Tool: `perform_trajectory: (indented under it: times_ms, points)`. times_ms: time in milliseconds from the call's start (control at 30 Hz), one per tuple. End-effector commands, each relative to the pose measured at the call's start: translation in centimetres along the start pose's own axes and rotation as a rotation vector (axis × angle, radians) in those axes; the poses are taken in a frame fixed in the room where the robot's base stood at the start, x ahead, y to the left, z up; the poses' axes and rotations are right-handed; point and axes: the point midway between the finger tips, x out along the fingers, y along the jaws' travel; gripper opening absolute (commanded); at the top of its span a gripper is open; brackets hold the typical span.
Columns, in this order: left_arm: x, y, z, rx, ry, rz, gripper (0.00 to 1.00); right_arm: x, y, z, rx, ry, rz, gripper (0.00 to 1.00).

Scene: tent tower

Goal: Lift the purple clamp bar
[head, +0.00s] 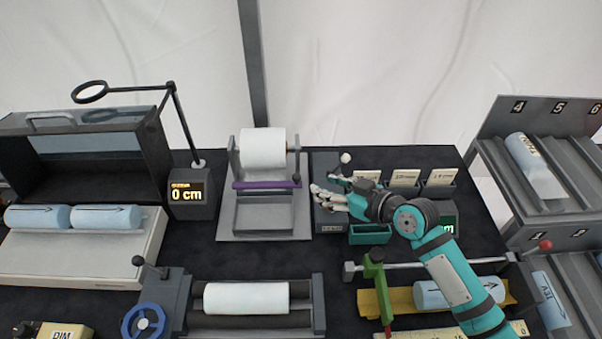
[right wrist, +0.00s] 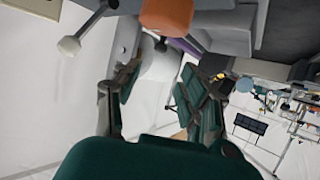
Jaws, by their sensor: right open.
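The purple clamp bar (head: 267,184) lies level across the grey roll stand (head: 263,220), just below the white paper roll (head: 263,148). A small dark knob sits at its right end. My right gripper (head: 322,196) is open and empty, a short way right of that end and apart from it. In the right wrist view the open fingers (right wrist: 160,95) frame the white roll (right wrist: 160,64), and a strip of purple (right wrist: 186,47) shows beyond them. My left gripper is out of view.
A grey box with a white-knobbed lever (head: 345,158) and card slots (head: 404,178) stands beside my right gripper. A 0 cm display (head: 188,195) is left of the stand. A roller device (head: 247,298) with a blue wheel is in front. Dark table shows between them.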

Motion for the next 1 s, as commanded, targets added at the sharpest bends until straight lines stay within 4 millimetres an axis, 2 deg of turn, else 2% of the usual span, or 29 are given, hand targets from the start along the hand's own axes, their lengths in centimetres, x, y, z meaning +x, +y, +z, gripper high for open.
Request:
perform_trajectory:
  times_ms: [33, 233, 433, 600, 900, 933, 1000]
  points:
    - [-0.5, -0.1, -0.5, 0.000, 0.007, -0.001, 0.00, 1.2, -0.1, -0.3, 0.003, 0.001, -0.002, 0.43]
    - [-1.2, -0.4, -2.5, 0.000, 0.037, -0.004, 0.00, 5.4, 0.0, -0.2, 0.002, 0.000, -0.001, 0.43]
    - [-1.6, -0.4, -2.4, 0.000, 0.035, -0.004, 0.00, 8.4, -0.1, -0.1, 0.001, 0.000, -0.001, 0.43]
    - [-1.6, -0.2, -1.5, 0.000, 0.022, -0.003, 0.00, 9.5, -0.1, 0.0, 0.000, -0.001, -0.001, 0.43]
    - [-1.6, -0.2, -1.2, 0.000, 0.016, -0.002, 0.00, 9.7, -0.1, 0.0, -0.001, -0.001, 0.000, 0.43]
    - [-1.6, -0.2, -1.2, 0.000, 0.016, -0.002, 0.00, 9.7, -0.1, 0.0, -0.001, -0.001, 0.000, 0.42]
    - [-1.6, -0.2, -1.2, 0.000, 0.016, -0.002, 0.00, 9.7, -0.1, 0.0, -0.001, -0.001, 0.000, 0.32]
